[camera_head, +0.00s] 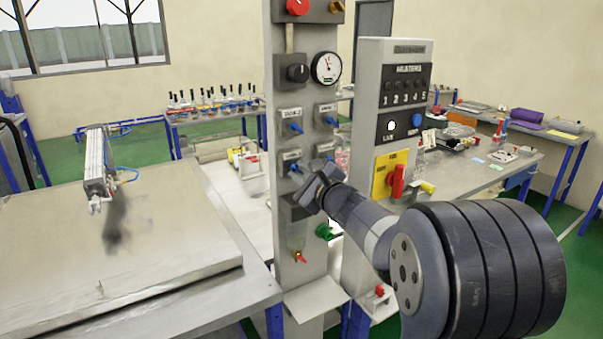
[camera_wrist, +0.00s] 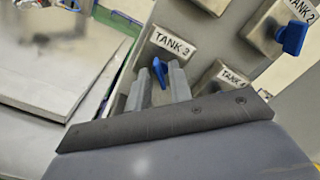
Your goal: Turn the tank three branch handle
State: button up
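The tank three branch handle is a small blue lever (camera_wrist: 160,72) below a plate labelled TANK 3 (camera_wrist: 172,43) in the wrist view. In the head view this blue handle (camera_head: 295,167) is at the lower left of the panel's blue handles. My gripper (camera_wrist: 159,80) is open, with one grey finger on each side of the handle. Gaps show between handle and fingers, and I see no clear contact. In the head view my gripper (camera_head: 308,192) is close in front of the panel, just below the handle.
Handles for tank 2 (camera_wrist: 292,38) and tank 4 (camera_wrist: 216,92) are close by on the same grey panel (camera_head: 291,213). A green knob (camera_head: 324,231) and a red-handled valve (camera_head: 300,257) are lower down. A second panel with a red switch (camera_head: 397,182) stands to the right.

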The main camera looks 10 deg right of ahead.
grip_shut()
jog(key=shift+m, duration=0.4)
jog(key=m+b, duration=0.1)
jog(key=m, duration=1.1)
jog(key=shift+p, duration=0.35)
jog(key=m+p, duration=0.1)
jog(key=m, duration=0.4)
jog(key=shift+p, duration=0.35)
